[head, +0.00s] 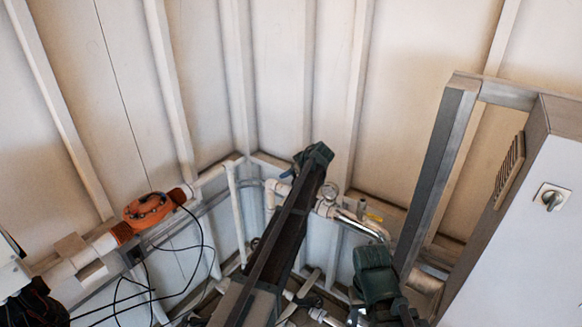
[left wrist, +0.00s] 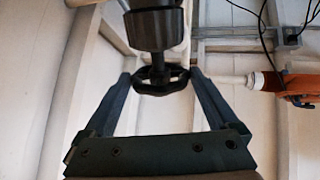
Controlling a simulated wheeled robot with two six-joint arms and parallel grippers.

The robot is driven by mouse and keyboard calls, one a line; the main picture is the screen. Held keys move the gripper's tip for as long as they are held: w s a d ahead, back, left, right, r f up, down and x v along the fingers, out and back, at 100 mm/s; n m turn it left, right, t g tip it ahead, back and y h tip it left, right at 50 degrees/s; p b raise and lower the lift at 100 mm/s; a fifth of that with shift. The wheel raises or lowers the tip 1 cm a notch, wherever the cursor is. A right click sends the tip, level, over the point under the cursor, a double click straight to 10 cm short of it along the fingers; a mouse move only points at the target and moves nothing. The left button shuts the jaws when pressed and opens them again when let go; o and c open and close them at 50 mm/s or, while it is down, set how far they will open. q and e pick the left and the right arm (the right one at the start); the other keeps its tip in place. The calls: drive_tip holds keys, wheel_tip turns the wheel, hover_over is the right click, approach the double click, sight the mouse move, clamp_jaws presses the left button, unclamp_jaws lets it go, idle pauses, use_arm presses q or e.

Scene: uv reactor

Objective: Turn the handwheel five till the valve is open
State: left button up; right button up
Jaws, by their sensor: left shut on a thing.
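A black handwheel (left wrist: 161,87) with a lobed rim shows in the left wrist view, under a thick dark stem or body (left wrist: 153,28). My left gripper (left wrist: 160,75) has one blue-grey finger on each side of the wheel, with the tips at its rim, and is shut on it. The wheel's number and how far the valve is turned cannot be read. No fingers of my right gripper show in either view.
An orange device (head: 148,208) sits in a white pipe at the left, with black cables hanging below. A white cabinet (head: 530,235) with a switch (head: 551,198) fills the right side.

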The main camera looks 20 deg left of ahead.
use_arm(q)
drive_tip(key=g, duration=0.1)
drive_tip(key=n+g+y, duration=0.1)
drive_tip(key=shift+w+d+g, duration=0.2)
drive_tip(key=shift+w+g, duration=0.1)
drive_tip(key=shift+w, duration=0.1)
drive_tip(key=shift+f+n+g+y, duration=0.1)
drive_tip(key=shift+n+g+y, duration=0.45)
drive_tip(key=shift+g, duration=0.95)
drive_tip(key=shift+s, duration=0.15)
drive_tip(key=o, duration=1)
